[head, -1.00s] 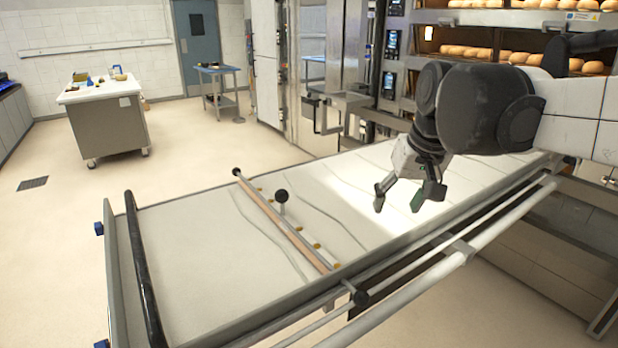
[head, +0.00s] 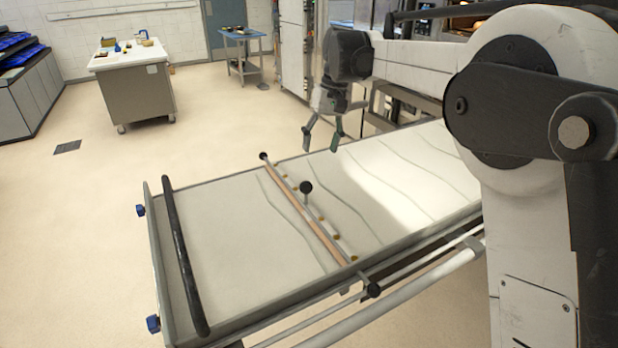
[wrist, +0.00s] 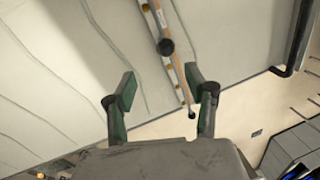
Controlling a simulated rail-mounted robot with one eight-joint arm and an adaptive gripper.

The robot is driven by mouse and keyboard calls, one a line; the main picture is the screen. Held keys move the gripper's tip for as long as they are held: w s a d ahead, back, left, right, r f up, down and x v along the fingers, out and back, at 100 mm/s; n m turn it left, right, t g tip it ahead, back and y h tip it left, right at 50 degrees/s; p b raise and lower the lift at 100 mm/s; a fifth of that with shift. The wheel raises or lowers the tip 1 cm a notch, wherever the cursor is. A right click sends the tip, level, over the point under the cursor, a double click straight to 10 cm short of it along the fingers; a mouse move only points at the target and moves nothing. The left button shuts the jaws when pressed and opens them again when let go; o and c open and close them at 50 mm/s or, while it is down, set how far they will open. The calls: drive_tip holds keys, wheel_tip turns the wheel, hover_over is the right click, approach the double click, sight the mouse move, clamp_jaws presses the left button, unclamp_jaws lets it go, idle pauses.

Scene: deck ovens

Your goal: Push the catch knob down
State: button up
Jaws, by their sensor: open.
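A black ball knob (head: 306,187) stands upright on a short stem at the middle of a wooden-and-metal crossbar (head: 318,232), and I take it for the catch knob. The bar lies across a long pale canvas loader (head: 225,235). My gripper (head: 321,142) is open and empty, above the far edge of the loader, beyond the knob and apart from it. In the wrist view the knob (wrist: 166,47) shows ahead of the gap between my open fingers (wrist: 160,86). Nothing hides the knob in either view.
Smaller black ends cap the bar at the far side (head: 263,156) and near side (head: 373,289). A black handle (head: 184,250) crosses the loader's left end. A white-topped table (head: 130,57) and a blue table (head: 243,35) stand beyond open floor.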

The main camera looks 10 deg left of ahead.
sight(306, 187)
drive_tip(key=a+f, duration=0.1)
drive_tip(key=f, duration=0.3)
drive_tip(key=a+f+p, duration=0.1)
drive_tip(key=f, duration=0.4)
drive_tip(key=s+a+f+p, duration=0.1)
drive_tip(key=f, duration=0.4)
drive_tip(key=shift+a, duration=0.4)
clamp_jaws()
